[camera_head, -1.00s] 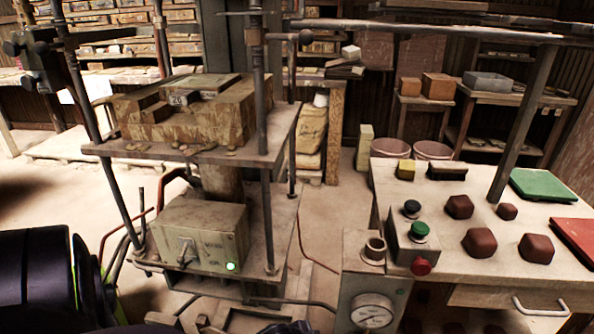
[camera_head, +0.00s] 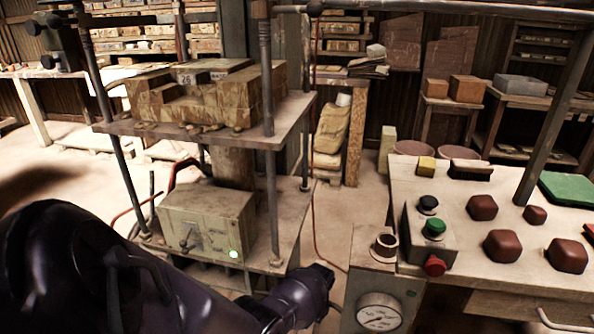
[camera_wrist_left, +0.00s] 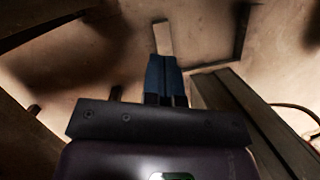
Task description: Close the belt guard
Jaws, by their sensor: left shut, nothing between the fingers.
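I cannot pick out a belt guard in either view. The tile press (camera_head: 205,138) stands left of centre in the head view, with a grey control box (camera_head: 208,222) showing a lit green lamp on its lower plate. My left arm crosses the bottom of the head view in front of the press, and its gripper cannot be made out there. In the left wrist view my left gripper (camera_wrist_left: 164,62) has its blue fingers together and empty. A pale strip (camera_wrist_left: 162,38) shows just beyond the fingertips; I cannot tell what it is. My right gripper is not in view.
A workbench (camera_head: 465,230) on the right carries a button box (camera_head: 428,238), several dark red blocks and a green panel (camera_head: 570,190). A pressure gauge (camera_head: 378,312) is at its front left. In the wrist view a dark beam (camera_wrist_left: 225,105) runs close beside the fingers on the right.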

